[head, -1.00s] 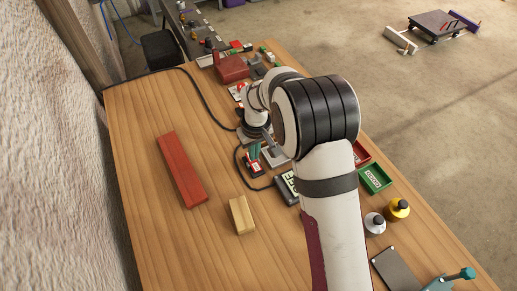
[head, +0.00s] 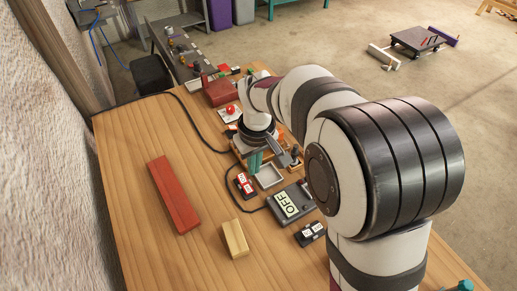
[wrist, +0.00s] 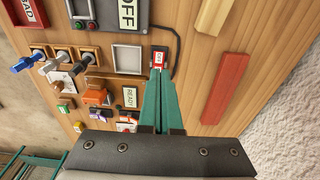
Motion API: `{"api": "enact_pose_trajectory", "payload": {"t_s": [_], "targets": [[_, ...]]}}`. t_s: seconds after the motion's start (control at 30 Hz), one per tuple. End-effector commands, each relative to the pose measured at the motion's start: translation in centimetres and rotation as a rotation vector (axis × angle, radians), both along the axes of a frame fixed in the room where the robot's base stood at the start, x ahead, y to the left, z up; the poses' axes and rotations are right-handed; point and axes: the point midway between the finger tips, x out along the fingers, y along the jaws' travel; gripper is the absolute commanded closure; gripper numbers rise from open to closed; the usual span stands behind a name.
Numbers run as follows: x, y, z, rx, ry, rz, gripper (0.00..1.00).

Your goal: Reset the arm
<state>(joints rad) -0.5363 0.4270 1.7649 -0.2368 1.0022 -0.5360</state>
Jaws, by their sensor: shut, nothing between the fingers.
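My gripper (wrist: 160,73) is shut and empty, its two teal fingers pressed together and pointing down at the bench. It also shows in the head view (head: 255,164), partly hidden by my wrist. In the wrist view the fingertips overlap the lower edge of a small black block with a red-and-white label (wrist: 159,60); I cannot tell whether they touch it. That block also shows in the head view (head: 245,185), just in front of the fingers. My arm reaches from the lower right over the bench, bent at a large elbow.
A red lath (head: 173,195) and a short pale wooden block (head: 235,239) lie on the left of the bench. A grey box with an OFF sign (head: 290,203) and an empty square tray (wrist: 127,59) are close to the gripper. Cables and levers (wrist: 92,53) stand nearby.

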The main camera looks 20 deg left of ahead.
Motion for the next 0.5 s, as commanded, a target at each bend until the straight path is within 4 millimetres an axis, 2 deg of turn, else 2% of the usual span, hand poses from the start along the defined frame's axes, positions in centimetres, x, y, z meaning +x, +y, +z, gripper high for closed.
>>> {"api": "enact_pose_trajectory", "payload": {"t_s": [0.1,0.17,0.27,0.3,0.37,0.4,0.5], "targets": [[0.0,-0.1,0.0,0.000,0.000,-0.003,1.00],[-0.4,-1.1,0.7,0.003,0.006,-0.045,1.00],[-3.1,-6.3,3.8,0.021,0.036,-0.265,1.00],[-5.2,-9.0,5.1,0.031,0.057,-0.399,1.00],[-9.2,-12.7,6.6,0.049,0.093,-0.613,1.00],[-11.9,-14.6,7.1,0.061,0.116,-0.750,1.00],[-17.9,-17.4,7.0,0.087,0.170,-1.030,1.00]]}}
